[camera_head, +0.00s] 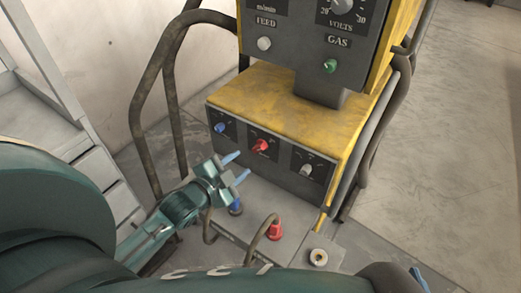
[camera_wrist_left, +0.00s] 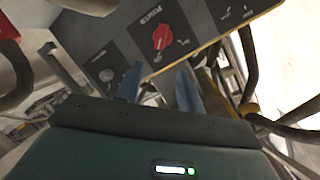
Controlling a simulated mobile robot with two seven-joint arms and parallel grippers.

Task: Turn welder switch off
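The welder (camera_head: 280,108) is a yellow machine with a dark front panel. A red knob (camera_head: 261,145) sits mid-panel, between a blue knob (camera_head: 220,127) and a grey knob (camera_head: 306,170). The red knob also shows in the left wrist view (camera_wrist_left: 162,37), under a label that seems to read power. My left gripper (camera_head: 238,167) is open and empty, in front of and below the panel, apart from the knobs. Its two blue fingers (camera_wrist_left: 160,83) point toward the panel in the wrist view. A blue tip at the head view's bottom right may belong to my right gripper (camera_head: 418,279).
Blue (camera_head: 236,207) and red (camera_head: 275,230) cable plugs stand on the ledge below the panel. A dark hose (camera_head: 150,95) curves at the left. An upper box with gas (camera_head: 330,66) and feed (camera_head: 264,43) knobs overhangs. The floor at right is clear.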

